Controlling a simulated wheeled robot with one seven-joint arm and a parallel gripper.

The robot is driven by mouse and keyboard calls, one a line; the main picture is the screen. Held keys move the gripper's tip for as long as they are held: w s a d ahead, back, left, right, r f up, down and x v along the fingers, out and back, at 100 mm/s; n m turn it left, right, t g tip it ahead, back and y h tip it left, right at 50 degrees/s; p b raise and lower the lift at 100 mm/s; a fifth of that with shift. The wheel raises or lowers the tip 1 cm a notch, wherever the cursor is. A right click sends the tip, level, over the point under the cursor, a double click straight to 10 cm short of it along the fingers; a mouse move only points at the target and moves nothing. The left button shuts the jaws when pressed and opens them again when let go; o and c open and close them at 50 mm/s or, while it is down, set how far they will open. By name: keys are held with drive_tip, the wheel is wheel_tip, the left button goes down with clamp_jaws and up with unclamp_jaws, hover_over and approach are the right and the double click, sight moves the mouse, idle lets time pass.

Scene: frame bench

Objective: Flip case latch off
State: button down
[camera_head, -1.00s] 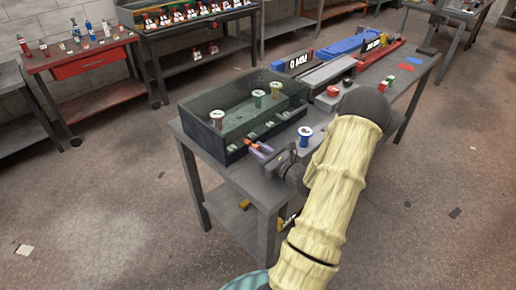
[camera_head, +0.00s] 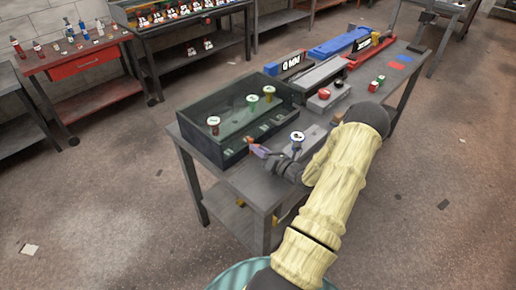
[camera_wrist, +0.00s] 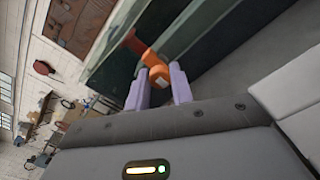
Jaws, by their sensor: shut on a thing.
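The case (camera_head: 210,150) is a dark, see-through green box on the near end of the grey bench. Several white-topped spools stand in it. Its orange latch (camera_wrist: 157,74) is at the case's edge in the wrist view; in the head view only a small orange spot (camera_head: 256,148) shows at the front corner. My gripper (camera_wrist: 160,88), with pale purple fingers, is shut on the latch. It also shows in the head view (camera_head: 264,152), low beside the case front. The latch's exact angle cannot be told.
A white-topped spool (camera_head: 297,137) stands on the bench just right of my gripper. A red drawer table (camera_head: 90,68) stands back left.

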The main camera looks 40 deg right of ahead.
drive_tip(key=shift+f, duration=0.1)
drive_tip(key=c, duration=1.2)
unclamp_jaws()
drive_tip(key=shift+s, duration=0.15)
drive_tip(key=s+d+b, duration=0.1)
drive_tip(key=s+b, duration=0.1)
drive_tip(key=s, duration=1.5)
drive_tip(key=shift+d, duration=0.2)
